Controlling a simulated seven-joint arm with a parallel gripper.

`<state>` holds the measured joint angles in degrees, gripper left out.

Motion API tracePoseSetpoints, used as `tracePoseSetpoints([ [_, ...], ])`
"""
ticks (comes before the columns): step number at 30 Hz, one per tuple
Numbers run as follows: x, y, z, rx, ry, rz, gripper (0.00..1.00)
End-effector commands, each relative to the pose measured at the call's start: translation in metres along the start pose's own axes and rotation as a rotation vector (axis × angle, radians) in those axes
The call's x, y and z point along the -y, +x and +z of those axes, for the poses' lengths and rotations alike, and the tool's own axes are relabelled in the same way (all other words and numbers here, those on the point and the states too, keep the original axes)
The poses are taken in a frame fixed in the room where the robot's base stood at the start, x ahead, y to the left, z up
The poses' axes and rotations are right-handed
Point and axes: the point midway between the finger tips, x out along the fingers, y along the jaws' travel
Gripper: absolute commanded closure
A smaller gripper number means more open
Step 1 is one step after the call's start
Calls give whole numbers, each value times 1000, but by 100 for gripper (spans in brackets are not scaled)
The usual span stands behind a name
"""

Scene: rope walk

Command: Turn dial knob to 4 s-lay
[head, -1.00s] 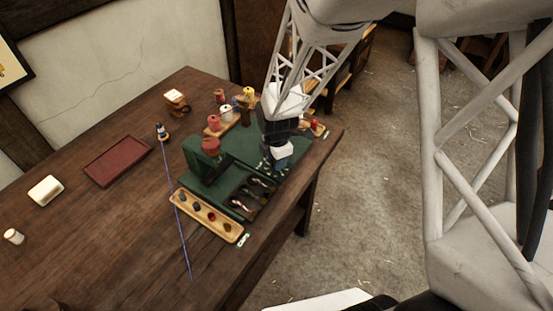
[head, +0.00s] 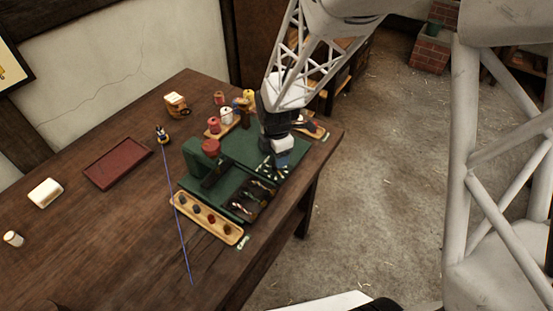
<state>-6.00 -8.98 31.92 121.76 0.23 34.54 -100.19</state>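A green machine (head: 238,146) stands on the wooden table, with a raised green head at its left end and a red round part (head: 210,147) on top of it. Dark panels with small pale metal handles (head: 263,186) lie along its front right side. I cannot make out a dial knob or any "4 s-lay" marking at this size. My gripper (head: 273,170) points down at the machine's right part, close above the handles. Its fingers are too small to tell whether they are open or shut, or touch anything. My arm's end hides part of the machine behind it.
A wooden tray with several coloured round pieces (head: 209,219) lies in front of the machine. Spools (head: 227,117) stand behind it. A blue cord (head: 177,215) runs along the table from a small bobbin (head: 162,134). A red tray (head: 118,163) lies left; the table (head: 110,245) is clear at front left.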

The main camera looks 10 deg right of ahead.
Motion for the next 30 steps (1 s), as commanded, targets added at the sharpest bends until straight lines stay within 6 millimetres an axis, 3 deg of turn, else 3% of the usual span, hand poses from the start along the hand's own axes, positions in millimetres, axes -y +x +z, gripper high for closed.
tracePoseSetpoints([
  [4,0,-20,0,1,0,3,41],
  [11,0,-38,0,0,0,0,41],
  [30,1,-42,0,0,8,2,41],
])
